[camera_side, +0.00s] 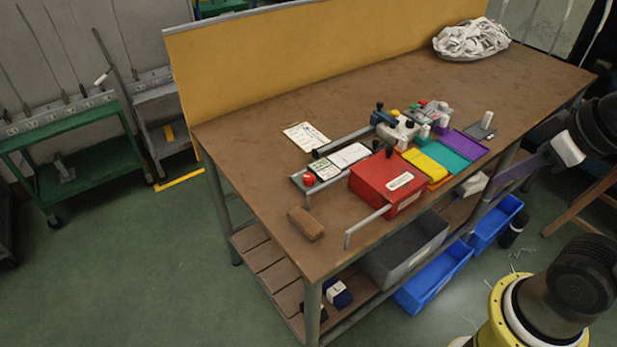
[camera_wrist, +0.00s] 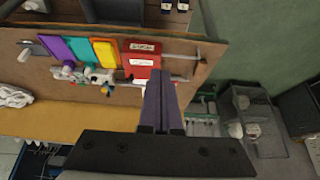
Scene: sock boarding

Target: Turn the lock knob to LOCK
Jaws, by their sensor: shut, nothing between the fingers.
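A red box (camera_side: 382,182) with a white label stands near the front edge of the workbench. It also shows in the wrist view (camera_wrist: 143,72), just beyond my fingertips in the picture. A small black knob (camera_side: 389,153) shows at the box's back edge; I cannot tell whether it is the lock knob. No LOCK marking is readable. My gripper (camera_wrist: 160,78) is shut and empty, its long dark purple fingers together. In the side view the fingers (camera_side: 500,186) are off the front right of the bench, apart from the box.
A grey plate with a red button (camera_side: 308,179) lies left of the box. Yellow, teal (camera_side: 454,152) and purple strips lie to its right, with small machine parts behind. A bent metal rail (camera_side: 366,226) is at the front. A brown block (camera_side: 306,223) lies near the left corner.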

